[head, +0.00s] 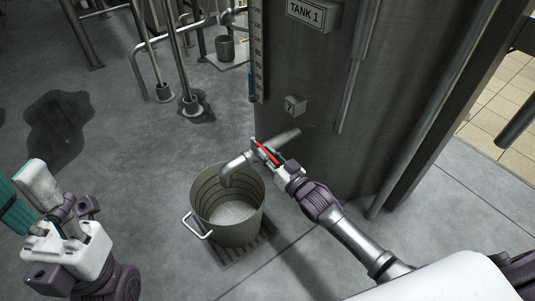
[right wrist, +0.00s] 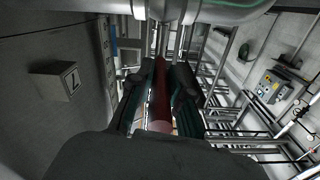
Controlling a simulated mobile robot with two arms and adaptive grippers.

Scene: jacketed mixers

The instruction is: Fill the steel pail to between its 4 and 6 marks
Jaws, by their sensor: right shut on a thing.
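The steel pail (head: 210,222) stands upright on a floor grate under the spout (head: 234,167) of the tank tap. Dark rings run round its inner wall; no numbers on them are legible. A pale, speckled surface shows low inside; I cannot tell whether it is liquid or the bare bottom. No stream is clearly visible. My right gripper (head: 268,153) is shut on the tap's red lever (head: 266,156), which also shows between the dark fingers in the right wrist view (right wrist: 160,95). My left gripper (head: 42,205) is at the lower left, away from the pail; its finger opening is unclear.
The tank (head: 320,110), labelled TANK 1, stands behind the tap with a level scale (head: 257,50) and a small tag (head: 294,106) marked 7. The pail's wire handle (head: 197,229) hangs at its left. Pipes stand behind. Dark wet patches (head: 57,125) mark the otherwise clear floor at left.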

